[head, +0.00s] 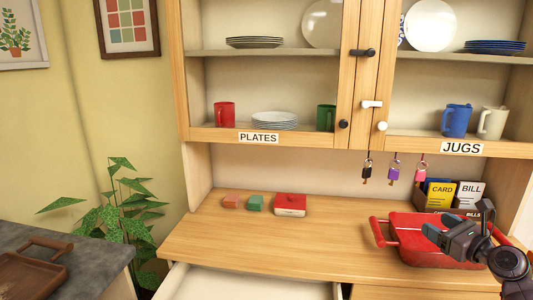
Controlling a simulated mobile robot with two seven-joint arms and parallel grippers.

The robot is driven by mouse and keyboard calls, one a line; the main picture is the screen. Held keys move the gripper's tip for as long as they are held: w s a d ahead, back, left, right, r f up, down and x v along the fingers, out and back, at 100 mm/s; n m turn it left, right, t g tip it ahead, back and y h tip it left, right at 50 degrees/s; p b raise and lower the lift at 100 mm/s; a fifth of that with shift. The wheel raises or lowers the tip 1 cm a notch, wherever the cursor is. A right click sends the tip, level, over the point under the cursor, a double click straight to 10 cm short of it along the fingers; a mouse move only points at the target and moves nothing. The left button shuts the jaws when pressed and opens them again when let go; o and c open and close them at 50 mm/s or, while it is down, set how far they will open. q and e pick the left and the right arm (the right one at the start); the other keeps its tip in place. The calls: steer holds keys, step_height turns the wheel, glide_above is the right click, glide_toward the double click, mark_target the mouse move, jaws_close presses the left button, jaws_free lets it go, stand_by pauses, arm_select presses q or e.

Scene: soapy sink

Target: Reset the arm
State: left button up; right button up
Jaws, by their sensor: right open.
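My right gripper (440,226) is at the right of the head view, with its arm coming in from the lower right. Its jaws are open and I see nothing held between them. It is in front of and over a red tray-like container (410,256) with handles on the wooden counter, hiding part of it. I cannot tell whether they touch. My left gripper is not in view.
A wooden cupboard (188,95) with plates and jugs stands above the counter (200,240). Keys (393,175) hang beneath it. A drawer (240,285) is pulled out below. A brown tray (20,280) lies on the left worktop.

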steer(key=s+a+f+n+g+h, duration=0.1)
steer(key=s+a+f+n, duration=0.3)
steer(key=f, duration=0.3)
steer(key=s+a+f+n+g+h, duration=0.1)
steer(key=s+a+f+n, duration=0.1)
steer(key=s+f+n, duration=0.4)
steer(key=s+a+f+n+g+h, duration=0.15)
steer(key=f+n, duration=0.25)
steer(key=f, duration=0.4)
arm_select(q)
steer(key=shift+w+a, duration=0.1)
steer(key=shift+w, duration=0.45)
arm_select(e)
steer(key=s+a+f+n, duration=0.3)
steer(key=s+a+n, duration=0.1)
steer(key=s+n, duration=0.2)
steer(key=s+a+f+n+g+h, duration=0.1)
steer(key=s+a+f+n, duration=0.2)
steer(key=s+n, duration=0.3)
steer(key=s+a+f+n+g, duration=0.1)
steer(key=s+a+f+n, duration=0.2)
steer(key=s+a+n, duration=0.3)
steer(key=shift+s, duration=0.2)
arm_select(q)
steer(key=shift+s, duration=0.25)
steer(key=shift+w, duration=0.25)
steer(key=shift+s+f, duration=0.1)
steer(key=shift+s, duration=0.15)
